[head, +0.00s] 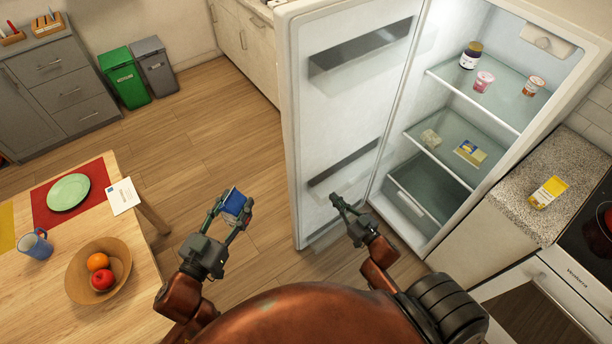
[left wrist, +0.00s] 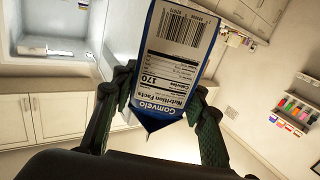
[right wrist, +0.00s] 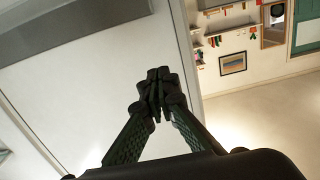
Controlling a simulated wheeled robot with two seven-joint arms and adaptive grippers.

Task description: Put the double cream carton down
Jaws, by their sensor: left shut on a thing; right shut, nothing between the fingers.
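My left gripper (head: 232,207) is shut on a blue and white carton (head: 235,203) and holds it in the air between the table and the open fridge. In the left wrist view the carton (left wrist: 178,70) shows a barcode, a nutrition panel and the word "Camvelo", with the fingers on both sides. The words double cream cannot be read on it. My right gripper (head: 345,205) is shut and empty in front of the open fridge door. Its closed fingertips also show in the right wrist view (right wrist: 158,85).
The fridge door (head: 345,110) stands open. Glass shelves (head: 460,95) hold jars, a yellow-blue package (head: 469,152) and a small pale block. The wooden table (head: 40,290) carries a plate (head: 68,192), a mug and a fruit bowl (head: 122,268). A yellow carton (head: 548,193) stands on the speckled counter (head: 515,200).

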